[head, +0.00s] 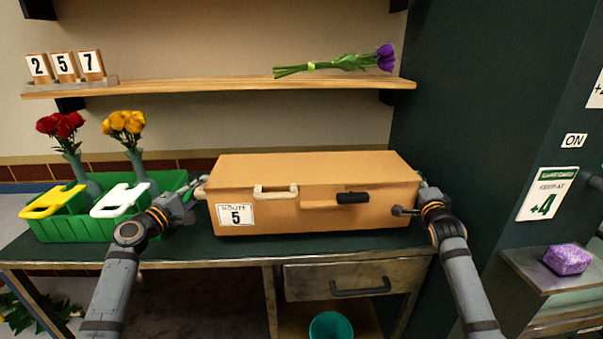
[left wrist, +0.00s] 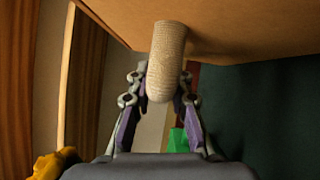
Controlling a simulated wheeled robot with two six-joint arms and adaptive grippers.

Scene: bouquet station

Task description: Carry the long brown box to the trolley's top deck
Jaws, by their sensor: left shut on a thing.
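The long brown box (head: 315,204) is at the middle of the bench, with a "ROUTE 5" label, a beige front handle and a black one. I cannot tell whether its underside touches the bench top. My left gripper (head: 196,190) is at the box's left end, shut on a beige rope-like end handle, which shows between the fingers in the left wrist view (left wrist: 166,62). My right gripper (head: 422,192) is at the box's right end; its fingertips are mostly hidden. No trolley can be made out clearly.
A green caddy (head: 60,228) with vases of red and yellow flowers stands left of the box. A shelf (head: 200,88) above holds number blocks and a purple bouquet (head: 340,63). A dark wall panel (head: 480,120) rises at right, beside a metal surface with a purple block (head: 568,259).

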